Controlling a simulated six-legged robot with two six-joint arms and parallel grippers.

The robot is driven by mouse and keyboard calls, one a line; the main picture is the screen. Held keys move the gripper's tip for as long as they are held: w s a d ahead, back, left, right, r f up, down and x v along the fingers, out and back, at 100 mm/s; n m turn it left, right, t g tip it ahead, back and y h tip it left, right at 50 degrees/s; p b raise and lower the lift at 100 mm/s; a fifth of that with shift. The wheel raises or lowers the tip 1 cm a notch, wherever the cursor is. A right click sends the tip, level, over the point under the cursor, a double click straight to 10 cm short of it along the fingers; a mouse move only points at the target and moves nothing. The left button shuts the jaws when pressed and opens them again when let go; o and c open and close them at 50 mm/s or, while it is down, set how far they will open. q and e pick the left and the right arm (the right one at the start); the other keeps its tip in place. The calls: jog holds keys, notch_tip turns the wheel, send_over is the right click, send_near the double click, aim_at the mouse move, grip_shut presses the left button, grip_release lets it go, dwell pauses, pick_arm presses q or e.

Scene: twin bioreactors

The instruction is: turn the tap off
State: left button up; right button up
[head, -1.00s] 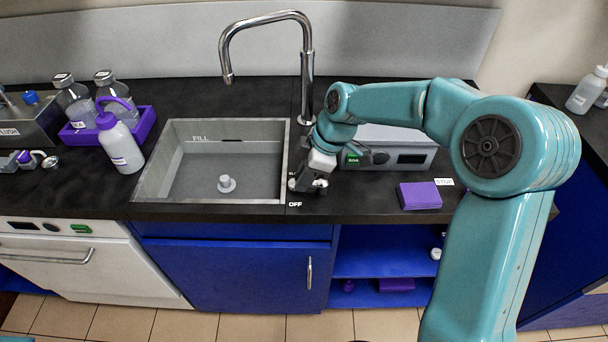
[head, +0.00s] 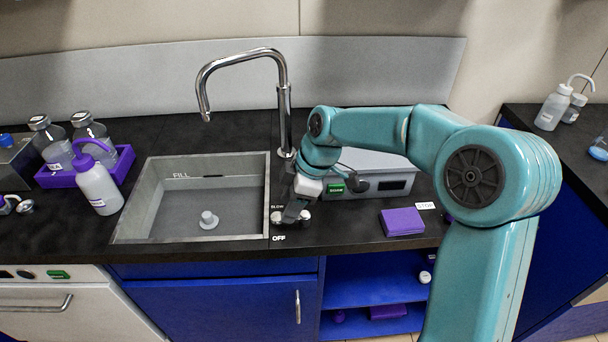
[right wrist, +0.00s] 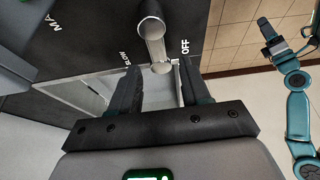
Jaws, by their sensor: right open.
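The chrome tap has a curved spout (head: 240,58) over the sink (head: 160,232), and I see no water stream from it. Its metal handle (head: 304,215) stands low on the counter at the sink's right edge. The right wrist view shows the handle (right wrist: 152,32) with its rounded end between the SLOW and OFF labels. My right gripper (head: 292,212) is at the handle, partly hiding it. In the right wrist view its open fingers (right wrist: 158,66) lie either side of the handle's end; contact cannot be told. My left gripper (right wrist: 273,40) is small at that view's right edge, its jaws unclear.
A purple rack (head: 55,177) with bottles and a wash bottle (head: 98,187) stand left of the sink. A grey device (head: 375,180) with a green button sits behind my right arm. A purple block (head: 402,221) lies on the counter to the right.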

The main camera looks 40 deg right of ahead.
jog(key=p+v, duration=0.1)
jog(key=v, duration=1.3)
jog(key=shift+s+d, duration=0.1)
jog(key=shift+s, duration=0.1)
